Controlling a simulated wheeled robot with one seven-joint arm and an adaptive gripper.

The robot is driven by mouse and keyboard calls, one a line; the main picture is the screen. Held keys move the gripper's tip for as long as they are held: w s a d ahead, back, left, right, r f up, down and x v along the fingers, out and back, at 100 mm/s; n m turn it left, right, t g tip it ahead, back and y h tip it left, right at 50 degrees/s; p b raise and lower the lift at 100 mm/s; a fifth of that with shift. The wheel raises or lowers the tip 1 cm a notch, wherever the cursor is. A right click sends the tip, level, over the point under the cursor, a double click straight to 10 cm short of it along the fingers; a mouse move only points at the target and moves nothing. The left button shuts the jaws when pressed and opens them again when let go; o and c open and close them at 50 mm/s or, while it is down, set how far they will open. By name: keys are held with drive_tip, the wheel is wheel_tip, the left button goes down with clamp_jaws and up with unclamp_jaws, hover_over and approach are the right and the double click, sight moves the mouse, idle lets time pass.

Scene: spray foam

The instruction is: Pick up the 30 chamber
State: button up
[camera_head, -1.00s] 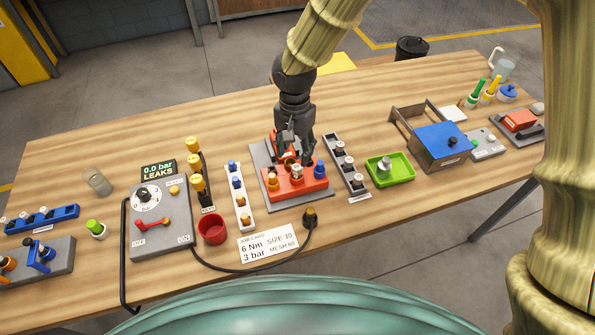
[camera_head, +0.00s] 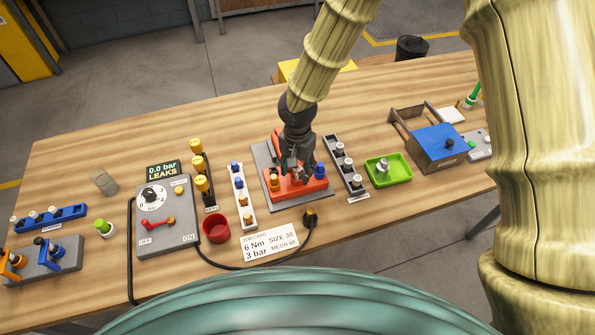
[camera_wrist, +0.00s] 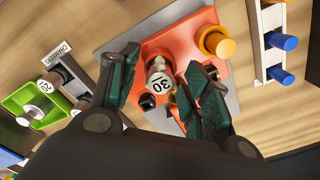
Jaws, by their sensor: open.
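The 30 chamber (camera_wrist: 160,83) is a small pale piece with a white "30" label. It stands on the red block between orange and blue pieces. In the wrist view it sits between the two open fingers of my gripper (camera_wrist: 165,92), with no clear contact on either side. In the head view my gripper (camera_head: 297,165) is directly over the red block (camera_head: 283,185), and the chamber (camera_head: 297,175) is partly hidden by the fingers.
An orange knob (camera_head: 274,182) and a blue knob (camera_head: 320,171) flank the chamber closely. The chambers rack (camera_head: 348,170) and a green tray (camera_head: 400,170) stand to the right. A white rack (camera_head: 240,195) and a red cup (camera_head: 215,229) are to the left.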

drive_tip(key=shift+f, duration=0.2)
drive_tip(key=shift+c, duration=0.5)
clamp_jaws()
drive_tip(key=shift+r, duration=0.2)
